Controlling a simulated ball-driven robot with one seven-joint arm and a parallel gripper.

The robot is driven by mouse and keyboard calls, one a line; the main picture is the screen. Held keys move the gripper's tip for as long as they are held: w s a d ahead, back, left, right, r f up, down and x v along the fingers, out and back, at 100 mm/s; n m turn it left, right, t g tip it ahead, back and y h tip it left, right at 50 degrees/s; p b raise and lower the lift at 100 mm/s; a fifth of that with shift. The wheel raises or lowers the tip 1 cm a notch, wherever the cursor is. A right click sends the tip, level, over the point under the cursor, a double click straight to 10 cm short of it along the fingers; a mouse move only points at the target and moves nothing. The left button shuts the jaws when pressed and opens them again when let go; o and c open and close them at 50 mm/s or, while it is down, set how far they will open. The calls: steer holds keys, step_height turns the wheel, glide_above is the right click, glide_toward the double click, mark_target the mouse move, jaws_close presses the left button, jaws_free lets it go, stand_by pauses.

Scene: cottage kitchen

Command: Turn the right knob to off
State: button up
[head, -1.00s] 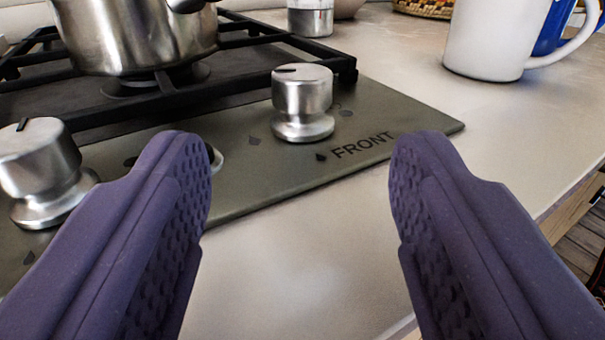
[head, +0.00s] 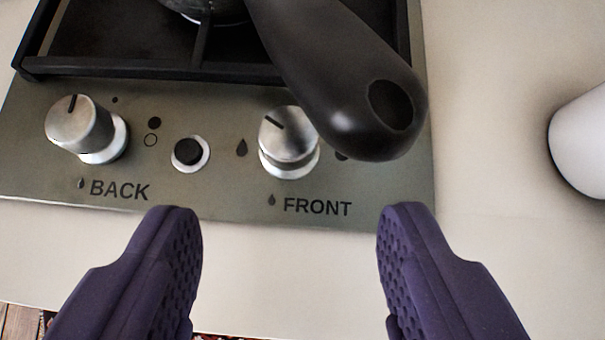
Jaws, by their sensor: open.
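The right knob (head: 288,140) is silver, on the stove panel above the word FRONT. Its dark pointer line slants toward the upper left. A black pan handle (head: 345,85) hangs over the panel and overlaps the knob's right edge in the picture. The left knob (head: 82,127) is above the word BACK, its line pointing nearly straight up. My gripper (head: 290,215) is open and empty, its two purple fingers wide apart below the panel in the picture. The right knob lies beyond the gap between them, apart from both.
A small black button (head: 188,152) sits between the knobs. The black grate (head: 130,68) lies behind them. A white mug (head: 582,145) stands on the counter at far right. The counter (head: 490,140) between panel and mug is clear.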

mark_target(289, 143)
steer(key=shift+w+f+b, duration=0.15)
steer(key=shift+f+b, duration=0.15)
steer(key=shift+f, duration=0.05)
steer(key=b+x, duration=0.4)
steer(key=x, duration=0.3)
steer(key=shift+w+a+b, duration=0.1)
steer(key=shift+b, duration=0.25)
steer(key=shift+r, duration=0.1)
steer(key=c, duration=1)
